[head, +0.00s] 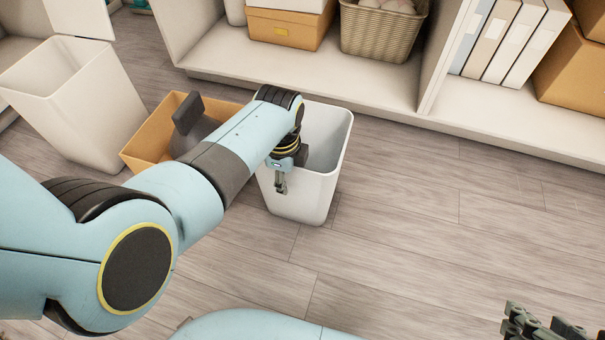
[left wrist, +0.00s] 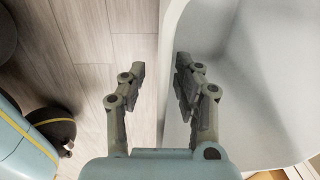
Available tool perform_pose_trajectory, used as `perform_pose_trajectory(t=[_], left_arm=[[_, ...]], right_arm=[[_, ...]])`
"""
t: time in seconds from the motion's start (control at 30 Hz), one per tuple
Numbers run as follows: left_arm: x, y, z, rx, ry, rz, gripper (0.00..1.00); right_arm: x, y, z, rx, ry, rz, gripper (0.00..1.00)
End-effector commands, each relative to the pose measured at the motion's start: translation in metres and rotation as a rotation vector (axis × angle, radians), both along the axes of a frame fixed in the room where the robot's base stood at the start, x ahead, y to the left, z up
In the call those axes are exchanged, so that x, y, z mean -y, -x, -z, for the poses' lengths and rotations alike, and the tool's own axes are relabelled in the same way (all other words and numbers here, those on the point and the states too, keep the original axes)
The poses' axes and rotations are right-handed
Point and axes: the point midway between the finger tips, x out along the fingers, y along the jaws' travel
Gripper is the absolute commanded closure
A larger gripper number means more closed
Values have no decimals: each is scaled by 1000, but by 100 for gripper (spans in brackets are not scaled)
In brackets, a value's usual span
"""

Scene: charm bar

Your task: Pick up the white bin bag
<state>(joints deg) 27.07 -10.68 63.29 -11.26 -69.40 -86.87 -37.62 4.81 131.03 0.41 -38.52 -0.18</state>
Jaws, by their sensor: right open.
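A white bin (head: 322,195) stands upright on the floor near the middle of the head view, its top open. I cannot make out a white bin bag apart from the bin's smooth pale walls. My left gripper (head: 286,172) is at the bin's near-left rim. In the left wrist view, its fingers (left wrist: 160,72) are apart, one outside the bin wall (left wrist: 172,100) and one on the inner side. Whether they touch the wall is unclear. My right gripper (head: 540,325) is open at the lower right corner, far from the bin, partly cut off.
A tan open box (head: 142,148) with a dark grey object (head: 189,118) is left of the bin, partly behind my left arm. Another white bin (head: 75,95) stands further left. A low shelf (head: 300,75) with boxes, a basket and binders runs behind. Floor at right is clear.

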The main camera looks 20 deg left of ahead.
Motion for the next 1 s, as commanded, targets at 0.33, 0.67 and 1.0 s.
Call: perform_pose_trajectory(t=[0.33, 0.67, 1.0], left_arm=[[0, 0, 0, 0, 0, 0, 84], [0, 0, 0, 0, 0, 0, 100], [0, 0, 0, 0, 0, 0, 100]], right_arm=[[0, 0, 0, 2, 0, 0, 51], [0, 0, 0, 2, 0, 0, 51], [0, 0, 0, 3, 0, 0, 51]])
